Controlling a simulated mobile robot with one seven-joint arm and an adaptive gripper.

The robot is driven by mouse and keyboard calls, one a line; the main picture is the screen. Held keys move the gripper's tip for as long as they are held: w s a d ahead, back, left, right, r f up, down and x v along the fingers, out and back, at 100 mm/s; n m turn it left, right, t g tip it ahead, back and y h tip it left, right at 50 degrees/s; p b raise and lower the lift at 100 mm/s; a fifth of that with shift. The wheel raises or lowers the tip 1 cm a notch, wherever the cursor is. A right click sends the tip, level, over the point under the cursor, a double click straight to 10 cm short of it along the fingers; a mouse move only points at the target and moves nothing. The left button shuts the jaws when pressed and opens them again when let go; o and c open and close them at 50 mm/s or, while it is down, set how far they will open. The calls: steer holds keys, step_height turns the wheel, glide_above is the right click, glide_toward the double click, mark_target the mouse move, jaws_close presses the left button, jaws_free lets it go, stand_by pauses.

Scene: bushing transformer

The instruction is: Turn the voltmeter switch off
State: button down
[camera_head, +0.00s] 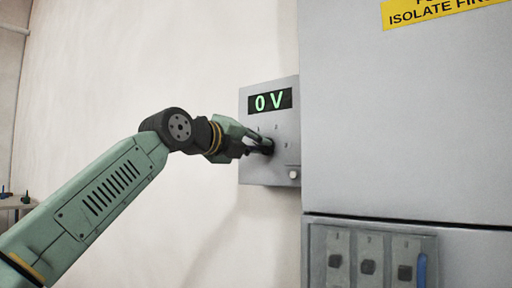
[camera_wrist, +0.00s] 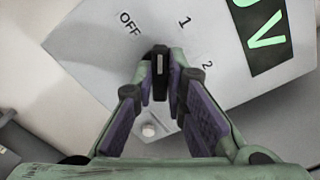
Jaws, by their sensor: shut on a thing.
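The voltmeter (camera_head: 262,172) is a grey box on the wall, with a green display (camera_head: 270,102) reading 0 V. Its switch is a black knob (camera_head: 267,146), which also shows in the wrist view (camera_wrist: 159,66) with a pale line on it. Around it are the marks OFF (camera_wrist: 130,23), 1 (camera_wrist: 185,21) and 2 (camera_wrist: 208,66). The pale line points up in the wrist view, roughly between OFF and 1; its exact setting is hard to tell. My gripper (camera_head: 258,147) is shut on the knob, with a fingertip on either side in the wrist view (camera_wrist: 161,86).
A large grey cabinet (camera_head: 400,120) with a yellow warning label (camera_head: 440,10) stands right of the voltmeter. Below it is a panel of several switches (camera_head: 370,262), one with a blue handle (camera_head: 421,270). A small round white button (camera_head: 293,174) is low on the voltmeter. The wall at left is bare.

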steer(key=n, duration=0.3)
steer(key=shift+n, duration=0.3)
steer(key=shift+f+n+p, duration=0.1)
steer(key=shift+n+p, duration=0.3)
steer(key=shift+n, duration=1)
steer(key=c, duration=1.6)
jaws_free()
